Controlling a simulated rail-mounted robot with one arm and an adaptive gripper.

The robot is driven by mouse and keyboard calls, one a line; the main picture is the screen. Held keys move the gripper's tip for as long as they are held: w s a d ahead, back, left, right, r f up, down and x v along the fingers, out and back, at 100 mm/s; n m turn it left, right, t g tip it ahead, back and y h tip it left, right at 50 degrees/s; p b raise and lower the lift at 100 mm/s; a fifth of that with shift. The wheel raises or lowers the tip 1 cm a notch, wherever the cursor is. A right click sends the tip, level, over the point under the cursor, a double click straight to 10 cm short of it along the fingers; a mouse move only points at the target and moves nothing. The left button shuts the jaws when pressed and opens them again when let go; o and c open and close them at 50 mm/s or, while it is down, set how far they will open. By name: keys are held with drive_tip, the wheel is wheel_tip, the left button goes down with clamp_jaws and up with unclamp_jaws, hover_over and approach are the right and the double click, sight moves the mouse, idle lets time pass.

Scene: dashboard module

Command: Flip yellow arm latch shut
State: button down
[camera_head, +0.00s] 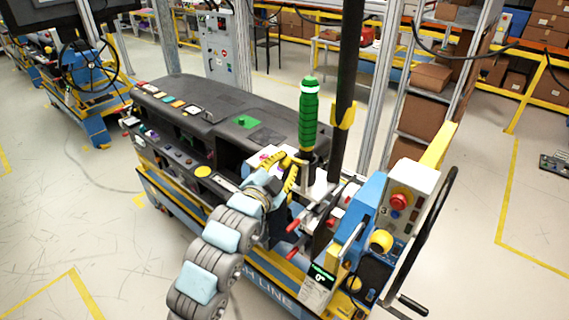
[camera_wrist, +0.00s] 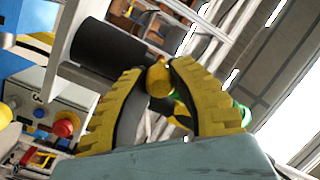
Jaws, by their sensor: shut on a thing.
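My gripper (camera_head: 291,172) has yellow ribbed fingers and reaches in beside the post at the dashboard module's near right end. In the wrist view, my gripper (camera_wrist: 159,70) has its fingertips closed around a small rounded yellow piece (camera_wrist: 159,82), which looks like the end of the yellow arm latch. More yellow shows farther back between the fingers. In the head view my fingers cover most of the latch, and its exact angle cannot be told. The green handle with a white band (camera_head: 309,115) stands upright just behind my gripper.
The black dashboard (camera_head: 215,105) lies left of my gripper. A tall black pole (camera_head: 347,75) with a yellow clip (camera_head: 344,115) rises to the right. Red-tipped levers (camera_head: 293,252) and a control box with a red button (camera_head: 401,200) stand close by on the right.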

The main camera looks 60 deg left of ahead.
drive_tip(key=shift+f+h+b, duration=0.15)
drive_tip(key=shift+h+b, duration=0.15)
drive_tip(key=shift+b, duration=0.2)
drive_tip(key=shift+a+f+m+t+b, duration=0.15)
drive_tip(key=shift+m+t+b, duration=0.15)
drive_tip(key=shift+b, duration=0.2)
drive_tip(key=b, duration=0.1)
drive_tip(key=h+b, duration=0.1)
drive_tip(key=shift+w+a+m+t+b, duration=0.2)
drive_tip(key=shift+m+t+b, duration=0.1)
drive_tip(key=shift+m+b, duration=0.1)
drive_tip(key=shift+f+h+b, duration=0.1)
drive_tip(key=shift+h+b, duration=0.25)
drive_tip(key=shift+h, duration=0.05)
drive_tip(key=m+t+h+b, duration=0.1)
drive_tip(key=b, duration=0.2)
drive_tip(key=shift+a, duration=0.2)
drive_tip(key=shift+w+b, duration=0.1)
drive_tip(key=shift+b, duration=0.3)
drive_tip(key=shift+d+r+h, duration=0.1)
drive_tip(key=shift+r+h, duration=0.15)
drive_tip(key=shift+h, duration=0.05)
drive_tip(key=c, duration=0.8)
unclamp_jaws()
drive_tip(key=shift+w+r+m, duration=0.1)
drive_tip(key=shift+m, duration=0.2)
drive_tip(key=shift+c, duration=0.2)
